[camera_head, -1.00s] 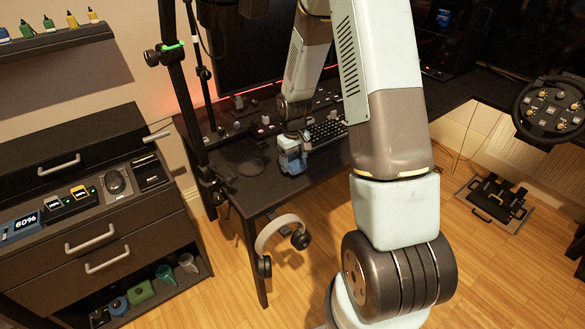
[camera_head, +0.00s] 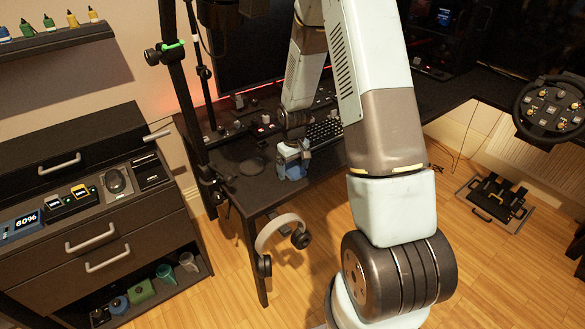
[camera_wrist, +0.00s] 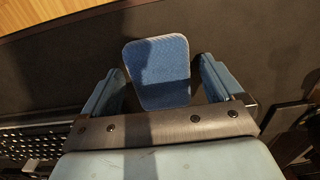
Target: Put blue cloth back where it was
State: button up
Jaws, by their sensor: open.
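The blue cloth (camera_wrist: 158,72) is a small rounded rectangle. In the wrist view it lies flat on the dark desk surface, between and just beyond my gripper's fingers. My gripper (camera_wrist: 160,85) is open, with one finger on each side of the cloth and a gap visible on both sides. In the head view my gripper (camera_head: 291,168) is low over the left part of the black desk (camera_head: 235,185), near its front edge. The cloth is mostly hidden there by the gripper.
A keyboard (camera_head: 324,131) lies beside the gripper. Headphones (camera_head: 281,235) hang at the desk's front edge. A dark pole (camera_head: 186,95) stands at the desk's left. A drawer cabinet (camera_head: 85,215) with an open lower shelf stands further left. A steering wheel (camera_head: 552,108) is at right.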

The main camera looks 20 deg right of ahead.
notch_tip(320, 180, up, 12)
jog(key=r, duration=0.1)
notch_tip(320, 180, up, 18)
jog(key=m+t, duration=0.2)
jog(key=t, duration=0.1)
send_over(294, 168)
jog(key=s, duration=1)
jog(key=s+r+t, duration=0.1)
jog(key=s+r, duration=0.3)
jog(key=s, duration=0.4)
jog(key=s+r+m+t, duration=0.1)
jog(key=s+r, duration=0.4)
jog(key=s, duration=0.4)
jog(key=shift+s+a+m+t, duration=0.3)
jog(key=shift+a, duration=0.05)
